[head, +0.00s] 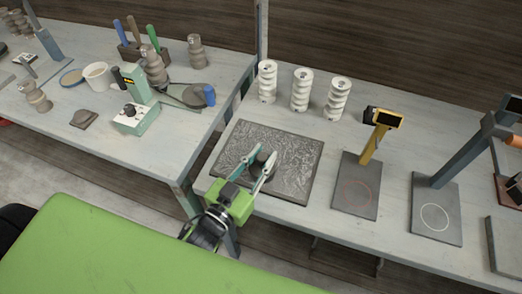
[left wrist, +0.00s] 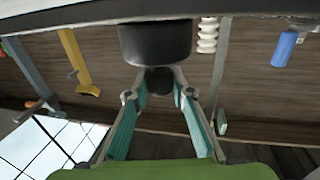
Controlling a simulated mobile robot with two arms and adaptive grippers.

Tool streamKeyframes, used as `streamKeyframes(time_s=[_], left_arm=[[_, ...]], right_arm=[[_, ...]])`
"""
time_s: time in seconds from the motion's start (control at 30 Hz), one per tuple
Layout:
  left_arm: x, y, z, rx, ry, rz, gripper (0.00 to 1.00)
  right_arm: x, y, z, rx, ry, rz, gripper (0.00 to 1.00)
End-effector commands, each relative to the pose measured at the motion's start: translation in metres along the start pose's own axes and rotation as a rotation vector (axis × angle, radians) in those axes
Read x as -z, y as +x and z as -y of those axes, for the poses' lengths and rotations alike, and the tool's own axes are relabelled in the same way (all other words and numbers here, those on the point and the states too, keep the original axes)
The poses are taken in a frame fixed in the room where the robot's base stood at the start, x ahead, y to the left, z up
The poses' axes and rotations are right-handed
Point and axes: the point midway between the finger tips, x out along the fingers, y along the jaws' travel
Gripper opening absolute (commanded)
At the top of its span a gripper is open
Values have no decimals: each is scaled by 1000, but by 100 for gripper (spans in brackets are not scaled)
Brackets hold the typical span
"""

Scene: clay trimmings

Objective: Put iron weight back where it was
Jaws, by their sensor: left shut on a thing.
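The iron weight (left wrist: 156,42) is a dark cylinder with a narrower knob. My left gripper (left wrist: 158,88) is shut on the knob in the left wrist view, which looks upside down. In the head view my left gripper (head: 262,170) is over the dark textured slab (head: 294,150) near the middle of the bench. There the weight (head: 263,160) shows as a dark round shape between the fingers, partly hidden by them. I cannot tell whether it touches the slab. My right gripper is not in view.
A plate with a red ring (head: 344,207) and yellow post (head: 375,146) stands right of the slab. Beyond it is a plate with a white ring (head: 436,236) and grey post (head: 467,155). Several white ribbed cylinders, one here (head: 301,90), stand behind. The left bench (head: 75,145) holds tools.

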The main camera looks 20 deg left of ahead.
Motion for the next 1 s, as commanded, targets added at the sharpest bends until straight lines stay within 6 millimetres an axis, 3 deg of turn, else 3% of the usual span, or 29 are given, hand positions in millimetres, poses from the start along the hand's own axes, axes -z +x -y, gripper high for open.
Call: streamKeyframes(time_s=[0.4,0.43,0.47,0.87,1.0], left_arm=[[1,1,0,-1,0,-13,0],[-4,0,0,1,0,-1,30],[-3,0,0,1,0,-1,37],[0,0,0,0,0,-1,39],[-3,-13,0,1,0,2,39]], right_arm=[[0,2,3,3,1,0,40],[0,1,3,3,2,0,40],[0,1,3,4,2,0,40],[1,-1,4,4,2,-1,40],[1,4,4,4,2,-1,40]])
